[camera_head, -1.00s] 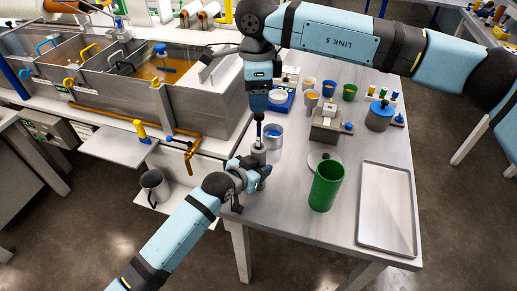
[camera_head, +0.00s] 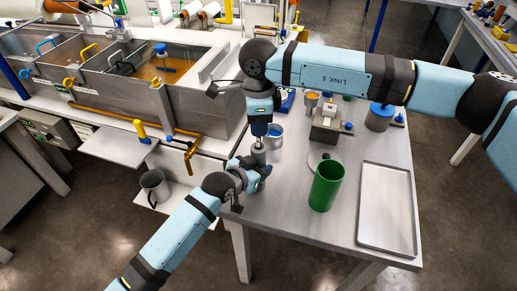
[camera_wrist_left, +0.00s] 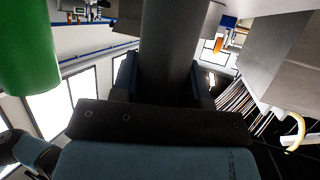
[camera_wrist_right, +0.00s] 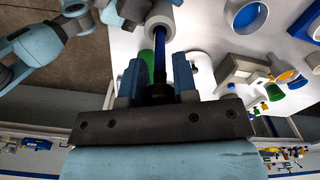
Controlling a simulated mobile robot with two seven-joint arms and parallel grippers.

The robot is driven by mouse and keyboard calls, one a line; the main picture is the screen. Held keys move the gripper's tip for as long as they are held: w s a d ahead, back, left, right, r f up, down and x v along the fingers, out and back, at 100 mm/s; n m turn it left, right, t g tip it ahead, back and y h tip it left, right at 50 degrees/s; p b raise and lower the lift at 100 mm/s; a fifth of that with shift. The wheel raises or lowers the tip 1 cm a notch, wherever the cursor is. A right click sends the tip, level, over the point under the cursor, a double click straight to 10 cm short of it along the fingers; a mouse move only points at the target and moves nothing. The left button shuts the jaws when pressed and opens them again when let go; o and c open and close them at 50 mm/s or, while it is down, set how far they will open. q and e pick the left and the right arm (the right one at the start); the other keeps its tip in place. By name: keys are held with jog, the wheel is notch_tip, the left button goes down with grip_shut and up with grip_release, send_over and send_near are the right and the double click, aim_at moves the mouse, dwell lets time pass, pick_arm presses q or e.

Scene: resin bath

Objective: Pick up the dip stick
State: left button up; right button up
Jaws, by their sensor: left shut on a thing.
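The dip stick (camera_wrist_right: 161,48), a thin blue stick with a black end, stands in a grey cylindrical holder (camera_head: 258,156); its lower part is hidden inside. My left gripper (camera_head: 254,170) is shut on this holder at the table's near left edge; the holder fills the middle of the left wrist view (camera_wrist_left: 172,45). My right gripper (camera_head: 260,130) points down just above the holder. In the right wrist view its two fingers (camera_wrist_right: 159,86) stand on either side of the stick, with gaps visible, so it is open around the stick.
A blue-grey cup (camera_head: 275,137) stands close beside the holder. A green cylinder (camera_head: 326,186), a flat metal tray (camera_head: 386,210) and a small grey block device (camera_head: 327,125) are on the table (camera_head: 285,222). The resin bath (camera_head: 160,70) is at the left.

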grip_shut()
jog(key=shift+r, duration=0.1)
notch_tip(320, 180, up, 28)
dwell(0.3)
pick_arm(q)
jog(key=o, duration=1)
